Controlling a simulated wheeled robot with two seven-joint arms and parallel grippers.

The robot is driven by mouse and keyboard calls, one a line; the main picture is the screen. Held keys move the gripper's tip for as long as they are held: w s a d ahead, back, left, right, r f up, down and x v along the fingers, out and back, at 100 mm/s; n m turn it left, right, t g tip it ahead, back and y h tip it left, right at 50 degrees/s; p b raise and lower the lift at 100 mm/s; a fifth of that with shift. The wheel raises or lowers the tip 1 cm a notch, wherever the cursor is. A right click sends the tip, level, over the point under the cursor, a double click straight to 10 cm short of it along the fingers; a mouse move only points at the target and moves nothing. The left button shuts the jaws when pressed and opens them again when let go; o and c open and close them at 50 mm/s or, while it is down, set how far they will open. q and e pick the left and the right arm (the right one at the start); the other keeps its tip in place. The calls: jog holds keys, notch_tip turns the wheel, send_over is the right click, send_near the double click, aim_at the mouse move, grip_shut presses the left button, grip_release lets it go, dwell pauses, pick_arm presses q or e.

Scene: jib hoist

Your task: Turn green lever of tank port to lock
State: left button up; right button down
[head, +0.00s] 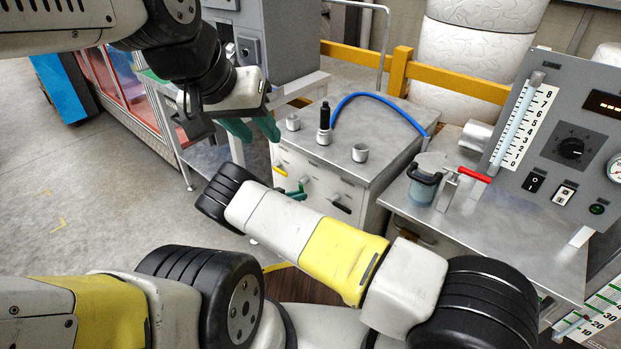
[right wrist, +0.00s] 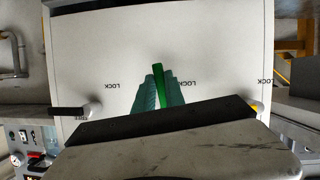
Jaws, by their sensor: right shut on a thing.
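The green lever (right wrist: 160,72) is on the white front panel of the tank cabinet (head: 317,182). In the right wrist view it stands between the two teal fingers of my right gripper (right wrist: 161,82), which is shut on it. The lever's base is hidden by the gripper. LOCK labels (right wrist: 190,83) show upside down on the panel. In the head view only a bit of my right gripper (head: 296,194) shows beyond my right wrist. My left gripper (head: 253,129) is open and empty, above and left of the cabinet.
A black lever (right wrist: 70,112) and a yellow lever (right wrist: 258,106) flank the green one. A blue hose (head: 370,97) arches over the cabinet top. A red-handled valve (head: 474,174) and a gauge panel (head: 568,130) stand at the right. Open floor lies at the left.

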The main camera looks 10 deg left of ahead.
jog(key=shift+w+a+f+m+y, duration=0.15)
jog(key=shift+a+m+y, duration=0.15)
jog(key=shift+m+y, duration=0.3)
dwell(0.3)
jog(key=c, duration=1.4)
grip_release()
jog(key=shift+a, duration=0.15)
